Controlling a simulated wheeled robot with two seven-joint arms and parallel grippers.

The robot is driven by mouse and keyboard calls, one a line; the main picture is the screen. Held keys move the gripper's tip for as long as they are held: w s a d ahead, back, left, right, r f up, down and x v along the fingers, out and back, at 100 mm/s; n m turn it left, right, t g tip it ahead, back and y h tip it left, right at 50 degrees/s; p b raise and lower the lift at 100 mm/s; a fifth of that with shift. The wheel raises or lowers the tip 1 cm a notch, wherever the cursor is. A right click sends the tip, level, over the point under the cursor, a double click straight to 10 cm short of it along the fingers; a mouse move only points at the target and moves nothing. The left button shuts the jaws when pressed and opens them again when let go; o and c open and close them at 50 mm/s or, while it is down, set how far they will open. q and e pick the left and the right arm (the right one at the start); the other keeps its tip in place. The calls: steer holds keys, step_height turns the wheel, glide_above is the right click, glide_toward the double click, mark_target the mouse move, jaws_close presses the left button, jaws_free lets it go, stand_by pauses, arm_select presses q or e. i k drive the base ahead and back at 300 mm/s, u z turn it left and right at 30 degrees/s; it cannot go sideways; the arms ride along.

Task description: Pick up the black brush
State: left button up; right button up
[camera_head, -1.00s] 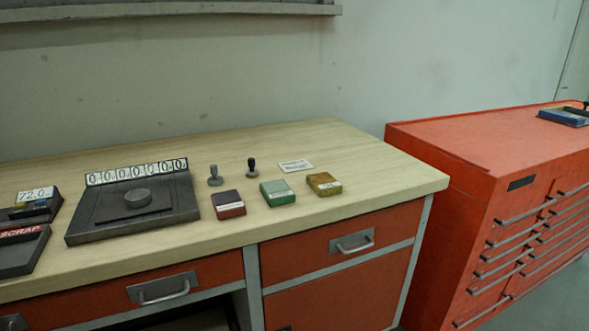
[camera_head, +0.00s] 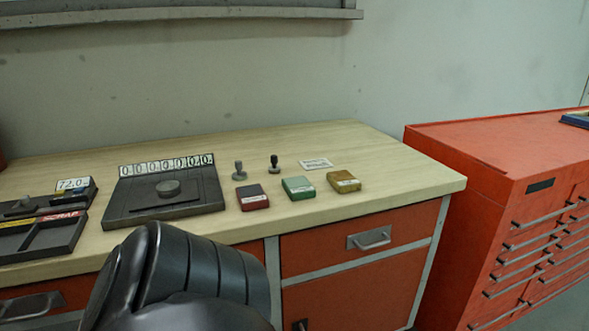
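I cannot make out anything that is clearly a black brush. A small black-handled stamp (camera_head: 274,163) and a grey-handled stamp (camera_head: 239,170) stand upright on the wooden workbench top (camera_head: 390,170). Neither of my grippers shows; a black link of my arm rises at the bottom and hides part of the bench's front.
A dark device with a number display (camera_head: 165,190) sits on the bench. Red (camera_head: 252,198), green (camera_head: 298,188) and ochre (camera_head: 344,181) boxes lie right of it. Dark trays (camera_head: 45,235) are at left. A red drawer cabinet (camera_head: 480,150) stands right, with a blue item (camera_head: 576,119) on top.

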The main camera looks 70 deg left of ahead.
mark_target(274, 168)
steer(key=k, duration=0.65)
steer(key=u, duration=0.8)
